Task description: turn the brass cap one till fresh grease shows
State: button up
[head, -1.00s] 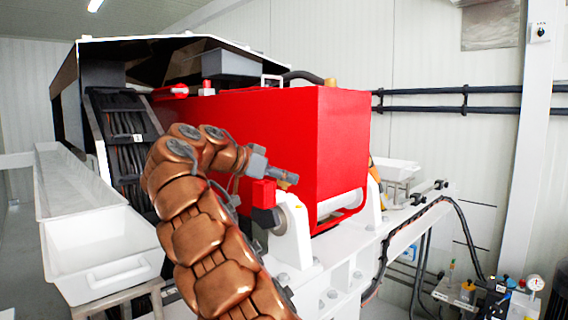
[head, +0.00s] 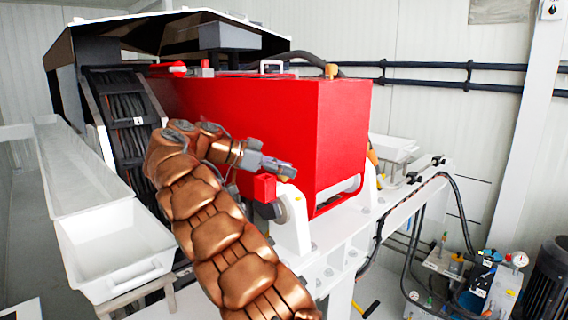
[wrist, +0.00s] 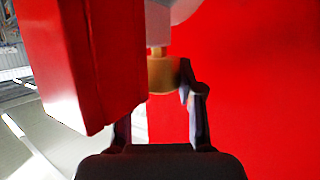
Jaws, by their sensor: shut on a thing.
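The brass cap (wrist: 163,75) is a short gold cylinder under a grey fitting (wrist: 158,25) in the wrist view. My gripper (wrist: 161,88) is shut on it. The right finger touches its side; the left finger is partly hidden behind a red block (wrist: 85,60). In the head view my gripper (head: 284,170) reaches right, in front of the large red housing (head: 250,115) and just above the small red block (head: 264,187). The cap is too small to make out clearly there. I see no grease in either view.
A white bearing block (head: 292,222) stands just below my gripper on the white frame (head: 335,235). A white tray (head: 115,250) is at the left, beside a black cable chain (head: 130,125). A gauge and fittings (head: 520,260) stand at the lower right.

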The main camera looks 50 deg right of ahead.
dwell(0.4)
jog(key=o, duration=0.9)
jog(key=b, duration=0.2)
jog(key=n+t+b, duration=0.1)
jog(key=b, duration=0.1)
jog(key=shift+s+f+h, duration=0.1)
jog(key=shift+f+h, duration=0.2)
jog(key=n+t+b, duration=0.2)
jog(key=b, duration=0.4)
jog(key=shift+t+h, duration=0.3)
jog(key=shift+h, duration=0.1)
